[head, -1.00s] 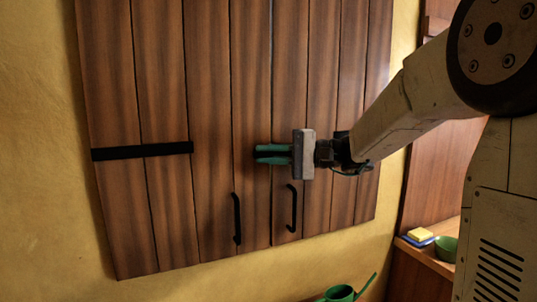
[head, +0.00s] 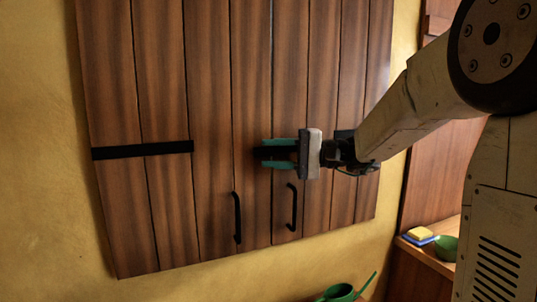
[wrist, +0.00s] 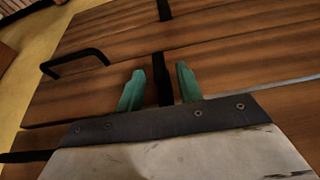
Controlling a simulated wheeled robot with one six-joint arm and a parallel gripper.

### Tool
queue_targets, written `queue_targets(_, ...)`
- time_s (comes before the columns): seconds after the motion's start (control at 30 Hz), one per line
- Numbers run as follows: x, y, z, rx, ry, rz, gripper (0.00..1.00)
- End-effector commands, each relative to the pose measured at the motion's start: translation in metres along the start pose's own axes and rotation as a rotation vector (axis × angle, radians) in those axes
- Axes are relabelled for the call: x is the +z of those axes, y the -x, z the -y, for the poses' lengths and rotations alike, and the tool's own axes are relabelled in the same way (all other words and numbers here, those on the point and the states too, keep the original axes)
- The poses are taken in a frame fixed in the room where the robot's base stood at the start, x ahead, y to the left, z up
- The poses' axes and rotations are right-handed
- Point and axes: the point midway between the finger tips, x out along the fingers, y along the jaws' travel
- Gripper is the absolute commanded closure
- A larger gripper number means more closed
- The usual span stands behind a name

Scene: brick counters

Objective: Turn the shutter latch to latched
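The shutter latch (head: 268,154) is a short black bar lying level across the seam between the two wooden shutter leaves (head: 212,100). My gripper (head: 272,153) is open, with one green finger above the bar and one below it. In the wrist view the latch (wrist: 161,78) shows between the two spread fingers (wrist: 160,88), with a gap on each side. The right part of the latch is hidden behind my gripper.
Two black handles, left (head: 237,218) and right (head: 292,208), stick out below the latch. A black strap (head: 142,150) crosses the left leaf. A green watering can (head: 340,293), a green bowl (head: 446,249) and a yellow sponge (head: 421,233) are at lower right.

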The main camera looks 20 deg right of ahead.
Motion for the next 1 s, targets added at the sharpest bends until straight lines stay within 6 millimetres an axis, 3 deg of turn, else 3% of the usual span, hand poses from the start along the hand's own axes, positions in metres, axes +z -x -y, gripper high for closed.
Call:
queue_targets(0.2,-0.001,0.039,0.0,-0.001,0.0,-0.004,0.64)
queue_targets(0.4,0.0,0.061,0.0,0.0,0.0,-0.001,0.64)
queue_targets(1.0,0.0,0.065,0.0,0.001,-0.011,-0.001,0.64)
